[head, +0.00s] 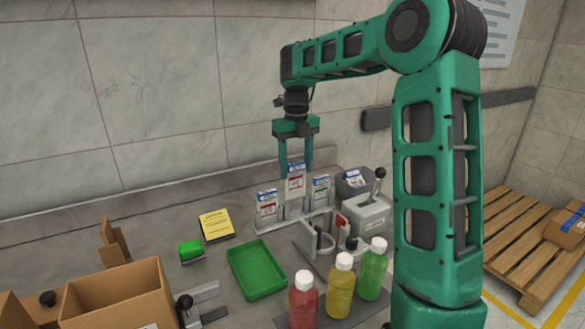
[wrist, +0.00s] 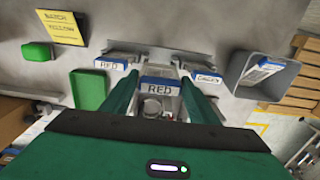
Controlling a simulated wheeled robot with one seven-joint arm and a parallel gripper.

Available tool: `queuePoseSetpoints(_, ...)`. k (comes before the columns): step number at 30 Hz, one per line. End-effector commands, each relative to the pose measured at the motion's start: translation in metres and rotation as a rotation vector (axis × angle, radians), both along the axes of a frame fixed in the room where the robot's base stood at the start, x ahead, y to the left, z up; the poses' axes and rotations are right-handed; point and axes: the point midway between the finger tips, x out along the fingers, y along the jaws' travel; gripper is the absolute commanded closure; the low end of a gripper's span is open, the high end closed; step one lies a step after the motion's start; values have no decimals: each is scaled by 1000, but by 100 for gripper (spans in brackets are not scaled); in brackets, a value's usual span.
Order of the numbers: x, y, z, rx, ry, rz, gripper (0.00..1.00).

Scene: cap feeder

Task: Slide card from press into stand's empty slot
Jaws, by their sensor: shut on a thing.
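My gripper (head: 296,165) is shut on a white card (head: 295,184) with a blue top edge, held upright at the middle of the stand (head: 289,222). The stand also holds a card with a red patch (head: 267,205) on the left and a card with a green patch (head: 320,190) on the right. The held card's lower edge is close to the stand; I cannot tell how deep it sits in the middle slot. The press (head: 367,215) is the grey unit with a black-knobbed lever, right of the stand.
Red (head: 303,300), yellow (head: 339,287) and green (head: 372,270) bottles stand in front. A green tray (head: 257,270), a green block (head: 190,250) and a yellow sign (head: 215,224) lie left. A grey bin (head: 353,183) with a card stands behind the press.

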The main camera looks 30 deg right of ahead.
Motion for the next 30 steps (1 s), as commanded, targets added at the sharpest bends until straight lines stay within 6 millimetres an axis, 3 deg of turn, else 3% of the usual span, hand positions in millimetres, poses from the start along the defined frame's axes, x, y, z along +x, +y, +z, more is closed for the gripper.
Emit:
queuePoseSetpoints(11, 0, 0, -1, 0, 0, 0, 67)
queuePoseSetpoints(30, 0, 1, -19, 0, 0, 2, 67)
